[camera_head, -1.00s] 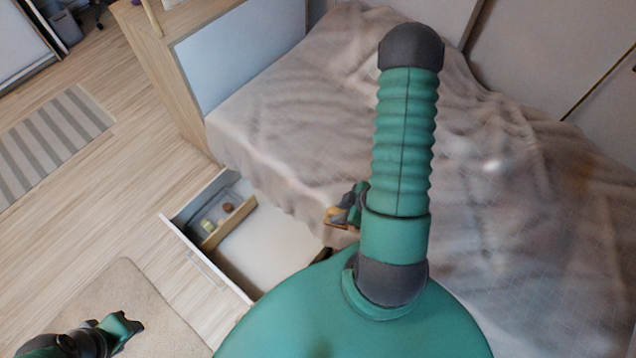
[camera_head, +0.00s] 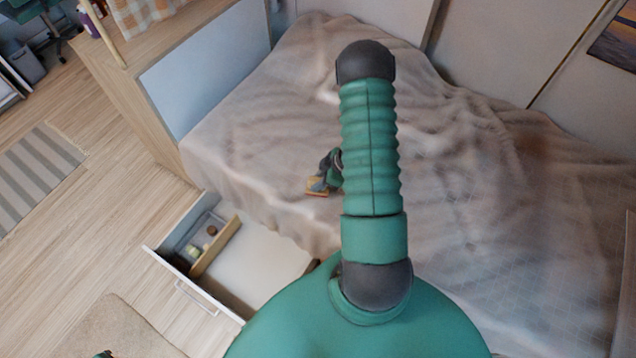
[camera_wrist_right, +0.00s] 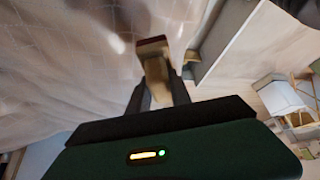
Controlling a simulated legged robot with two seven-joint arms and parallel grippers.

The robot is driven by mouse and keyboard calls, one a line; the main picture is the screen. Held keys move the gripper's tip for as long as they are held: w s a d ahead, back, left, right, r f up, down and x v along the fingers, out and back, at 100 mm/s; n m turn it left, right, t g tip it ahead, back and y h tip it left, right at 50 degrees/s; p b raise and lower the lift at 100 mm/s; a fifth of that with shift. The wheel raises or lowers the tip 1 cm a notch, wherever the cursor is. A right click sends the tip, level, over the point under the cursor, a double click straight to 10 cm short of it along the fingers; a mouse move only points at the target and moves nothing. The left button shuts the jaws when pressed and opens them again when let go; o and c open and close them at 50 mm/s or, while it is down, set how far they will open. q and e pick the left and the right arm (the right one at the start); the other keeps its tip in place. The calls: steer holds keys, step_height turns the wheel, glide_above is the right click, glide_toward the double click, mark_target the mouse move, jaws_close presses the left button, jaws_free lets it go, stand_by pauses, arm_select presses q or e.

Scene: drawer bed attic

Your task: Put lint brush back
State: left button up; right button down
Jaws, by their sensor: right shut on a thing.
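The lint brush (camera_head: 317,191) shows in the head view as a small tan and yellow piece beside my forearm, above the bed. My right gripper (camera_head: 325,178) is shut on it. In the right wrist view the brush (camera_wrist_right: 154,62) sticks out past the dark fingers of the right gripper (camera_wrist_right: 160,88), with a dark red-brown end. The open drawer (camera_head: 255,257) lies below and left of the gripper in the head view.
A wooden divider (camera_head: 217,248) splits the drawer; several small items lie in a grey tray (camera_head: 196,240) in its left compartment. The larger right part looks bare. The bed (camera_head: 480,190) with a rumpled cover fills the right side. A wooden panel (camera_head: 150,105) stands at the bed's end.

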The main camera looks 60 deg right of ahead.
steer(key=f, duration=0.1)
steer(key=d+f, duration=0.1)
steer(key=f+b, duration=0.1)
steer(key=shift+w+d+f, duration=0.15)
steer(key=shift+w+d, duration=0.05)
steer(key=shift+w, duration=0.15)
steer(key=shift+a+f, duration=0.1)
steer(key=shift+f, duration=0.25)
steer(key=shift+a+r, duration=0.1)
steer(key=shift+a, duration=0.05)
steer(key=c, duration=1.2)
jaws_free()
steer(key=shift+o, duration=0.2)
steer(key=shift+s+d+r, duration=0.15)
steer(key=shift+d+r, duration=0.05)
steer(key=shift+r, duration=0.15)
steer(key=p+v, duration=0.3)
steer(key=v, duration=0.8)
steer(key=shift+r, duration=0.2)
